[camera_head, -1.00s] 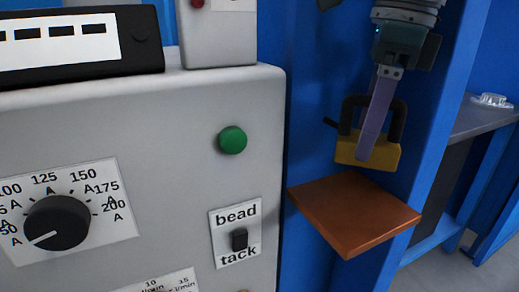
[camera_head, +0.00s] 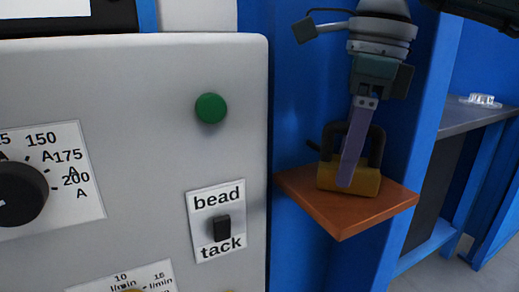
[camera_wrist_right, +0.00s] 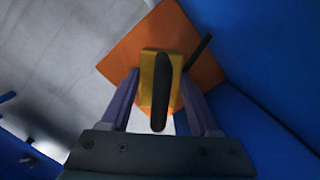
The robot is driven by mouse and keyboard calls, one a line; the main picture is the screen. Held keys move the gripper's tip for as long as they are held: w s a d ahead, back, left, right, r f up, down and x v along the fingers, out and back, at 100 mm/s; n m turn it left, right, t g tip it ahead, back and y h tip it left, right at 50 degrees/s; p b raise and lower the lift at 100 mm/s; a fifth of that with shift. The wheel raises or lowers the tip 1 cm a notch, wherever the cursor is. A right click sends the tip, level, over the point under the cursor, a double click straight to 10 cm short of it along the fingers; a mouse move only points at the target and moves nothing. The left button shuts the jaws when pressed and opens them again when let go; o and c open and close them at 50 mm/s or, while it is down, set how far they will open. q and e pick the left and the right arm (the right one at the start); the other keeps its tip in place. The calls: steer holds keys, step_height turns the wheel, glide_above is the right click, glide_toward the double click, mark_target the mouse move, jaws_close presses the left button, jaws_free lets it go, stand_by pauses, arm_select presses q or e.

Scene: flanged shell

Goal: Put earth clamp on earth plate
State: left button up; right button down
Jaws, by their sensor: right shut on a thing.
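The earth clamp (camera_head: 336,178) has a yellow body and a black looped handle. In the head view it is at or just above the copper-coloured earth plate (camera_head: 340,220), over its back half. I cannot tell for sure whether it touches. My right gripper (camera_head: 347,180) points down and is shut on the clamp, a finger across its front. In the right wrist view, the gripper's two purple fingers (camera_wrist_right: 163,105) stand on either side of the yellow clamp (camera_wrist_right: 147,72), with the plate (camera_wrist_right: 125,55) behind it. My left gripper is not in view.
A grey machine panel with a green button (camera_head: 211,108), a bead/tack switch (camera_head: 222,228) and a dial (camera_head: 18,193) stands close at the left. Blue walls are behind and right of the plate. A grey table (camera_head: 470,117) holds a small clear object (camera_head: 481,100).

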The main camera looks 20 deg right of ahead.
steer(key=shift+c, duration=0.6)
jaws_free()
steer(key=shift+f, duration=0.1)
steer(key=r+p, duration=0.3)
steer(key=r, duration=0.1)
steer(key=r+p, duration=0.4)
steer(key=s+d+r+p, duration=0.1)
steer(key=r+p, duration=0.2)
steer(key=r, duration=0.1)
steer(key=shift+r, duration=0.2)
steer(key=shift+f, duration=0.1)
